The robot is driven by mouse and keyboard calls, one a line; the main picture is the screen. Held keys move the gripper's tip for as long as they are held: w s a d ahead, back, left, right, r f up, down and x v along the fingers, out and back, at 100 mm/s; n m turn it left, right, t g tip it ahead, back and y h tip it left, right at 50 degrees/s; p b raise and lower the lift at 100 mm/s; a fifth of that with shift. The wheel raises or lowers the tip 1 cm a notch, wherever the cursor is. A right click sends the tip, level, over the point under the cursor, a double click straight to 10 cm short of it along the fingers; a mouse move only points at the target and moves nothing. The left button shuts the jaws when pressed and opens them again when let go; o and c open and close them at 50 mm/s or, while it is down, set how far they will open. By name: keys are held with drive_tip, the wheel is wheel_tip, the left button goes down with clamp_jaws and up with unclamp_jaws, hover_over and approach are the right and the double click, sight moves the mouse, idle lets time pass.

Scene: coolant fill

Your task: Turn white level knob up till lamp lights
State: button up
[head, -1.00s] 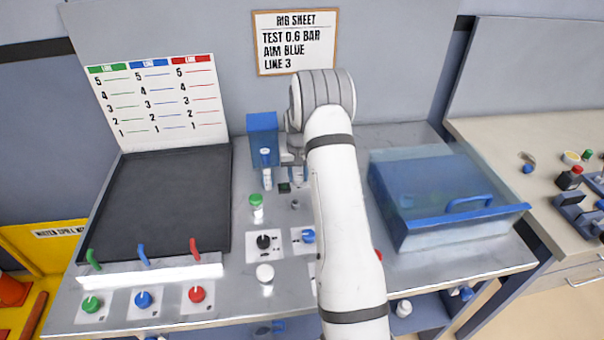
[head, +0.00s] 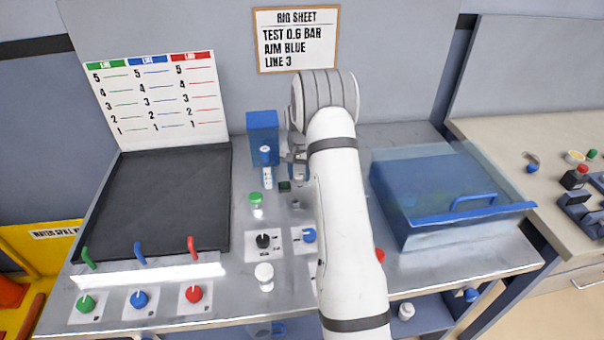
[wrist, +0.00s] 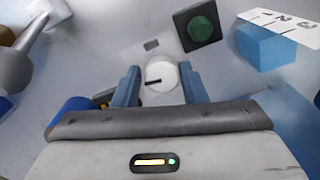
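The white knob (wrist: 163,76) with a black mark pointing left is in the middle of the wrist view. The blue fingers of my gripper (wrist: 160,85) stand apart, one on each side of it; firm contact cannot be made out. In the head view my gripper (head: 296,163) is at the back of the bench, partly behind my arm, and the knob is hidden there. The lamp, a dark green dome on a black square (wrist: 200,27), sits just beyond the knob and looks unlit. It also shows in the head view (head: 285,187).
A blue block (wrist: 264,46) with a white numbered strip is right of the lamp in the wrist view. A blue clear-lidded box (head: 430,200) is at right.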

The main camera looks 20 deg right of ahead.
sight(299, 175)
drive_tip(key=shift+o, duration=0.3)
drive_tip(key=shift+r+b, duration=0.75)
drive_tip(key=shift+r, duration=3.2)
drive_tip(key=shift+a+r, duration=0.1)
drive_tip(key=s+a+r+n+t, duration=0.1)
drive_tip(key=s+a+r+n, duration=0.2)
drive_tip(key=s+a+r, duration=0.9)
drive_tip(key=s+a+n+t, duration=0.1)
drive_tip(key=s+a+n, duration=0.1)
drive_tip(key=s, duration=0.9)
drive_tip(key=s+a+r+n+t, duration=0.1)
drive_tip(key=s+a, duration=0.2)
drive_tip(key=s, duration=0.9)
drive_tip(key=shift+s+a+r+n, duration=0.2)
drive_tip(key=shift+s+n, duration=0.1)
drive_tip(key=shift+n, duration=0.1)
